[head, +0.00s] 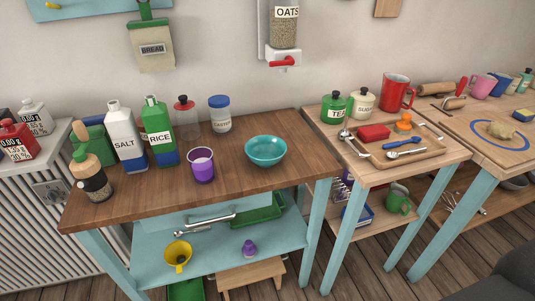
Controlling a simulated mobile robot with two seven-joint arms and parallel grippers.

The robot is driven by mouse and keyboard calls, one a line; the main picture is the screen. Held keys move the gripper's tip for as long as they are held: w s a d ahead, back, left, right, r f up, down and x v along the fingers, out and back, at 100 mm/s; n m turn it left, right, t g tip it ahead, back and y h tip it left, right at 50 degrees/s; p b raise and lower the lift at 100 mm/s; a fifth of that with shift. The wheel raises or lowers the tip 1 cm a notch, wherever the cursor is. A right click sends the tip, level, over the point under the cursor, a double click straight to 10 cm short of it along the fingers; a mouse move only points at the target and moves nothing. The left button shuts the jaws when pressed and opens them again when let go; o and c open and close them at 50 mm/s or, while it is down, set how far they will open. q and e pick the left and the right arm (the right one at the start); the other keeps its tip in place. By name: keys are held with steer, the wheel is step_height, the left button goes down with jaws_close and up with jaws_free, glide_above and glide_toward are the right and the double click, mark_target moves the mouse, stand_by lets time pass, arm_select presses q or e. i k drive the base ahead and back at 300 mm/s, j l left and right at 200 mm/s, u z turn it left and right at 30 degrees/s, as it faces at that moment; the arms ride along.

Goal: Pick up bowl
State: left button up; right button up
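A teal bowl (266,151) sits upright on the wooden top of the left table (235,189), right of its middle. Its inside looks empty. A purple cup (201,165) with pale contents stands to the left of the bowl, a short gap away. Neither of my grippers shows in the head view.
Behind the cup stand a salt bottle (125,135), a rice bottle (158,132) and a blue-lidded jar (220,114). A pepper mill (93,176) stands at the left end. The tabletop in front and right of the bowl is clear.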

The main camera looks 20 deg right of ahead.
mark_target(265, 152)
steer(key=i+j, duration=0.6)
steer(key=i, duration=0.15)
steer(key=z, duration=1.2)
